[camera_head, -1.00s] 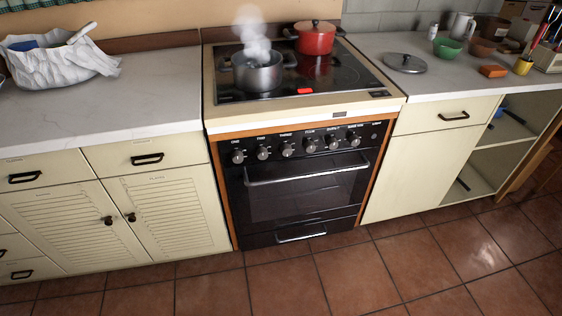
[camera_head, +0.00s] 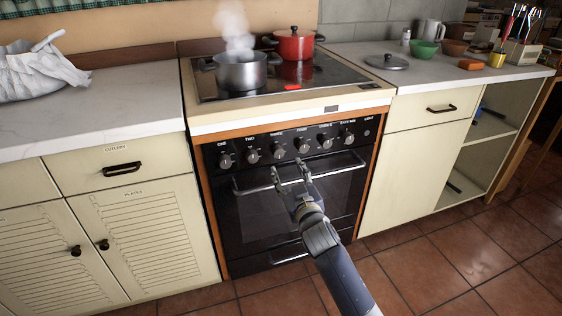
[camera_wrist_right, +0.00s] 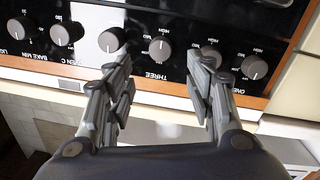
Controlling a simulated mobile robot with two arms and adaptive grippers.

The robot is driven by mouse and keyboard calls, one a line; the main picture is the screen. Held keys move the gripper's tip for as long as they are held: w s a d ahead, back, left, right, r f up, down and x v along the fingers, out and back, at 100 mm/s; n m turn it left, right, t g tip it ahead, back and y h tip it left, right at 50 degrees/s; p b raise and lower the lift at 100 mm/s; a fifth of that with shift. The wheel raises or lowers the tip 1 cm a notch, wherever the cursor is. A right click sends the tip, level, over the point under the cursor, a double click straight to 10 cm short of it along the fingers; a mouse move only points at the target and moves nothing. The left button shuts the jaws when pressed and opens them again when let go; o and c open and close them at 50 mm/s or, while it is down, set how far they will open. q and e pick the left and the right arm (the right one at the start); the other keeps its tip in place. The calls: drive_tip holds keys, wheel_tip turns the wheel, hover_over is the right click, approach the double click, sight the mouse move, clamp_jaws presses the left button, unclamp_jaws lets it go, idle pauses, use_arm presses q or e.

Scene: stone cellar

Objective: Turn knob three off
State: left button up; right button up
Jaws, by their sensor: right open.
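Knob three (camera_head: 279,150) is a grey round knob on the black front panel of the stove, under the label THREE. In the right wrist view, knob three (camera_wrist_right: 160,48) appears upside down, between and beyond my fingertips. A pale mark shows on its face; I cannot tell its exact setting. My right gripper (camera_head: 289,172) is open and empty, just below and in front of knobs three and four. Its two fingers also show in the right wrist view (camera_wrist_right: 163,68), apart from the knob. My left gripper is not in view.
Similar knobs flank it, including knob two (camera_head: 252,156) and knob four (camera_head: 301,146). The oven handle (camera_head: 250,188) runs below. On the hob stand a steaming grey pot (camera_head: 240,72) and a red pot (camera_head: 294,45), near a red lit patch (camera_head: 292,87).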

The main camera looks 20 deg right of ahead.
sight(279, 154)
drive_tip(key=w+b, duration=0.1)
drive_tip(key=w, duration=0.6)
drive_tip(key=shift+f, duration=0.1)
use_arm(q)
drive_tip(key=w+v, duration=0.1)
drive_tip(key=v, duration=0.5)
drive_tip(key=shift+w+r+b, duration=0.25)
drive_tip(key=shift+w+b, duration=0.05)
use_arm(e)
drive_tip(key=shift+w, duration=0.7)
drive_tip(key=c, duration=1.1)
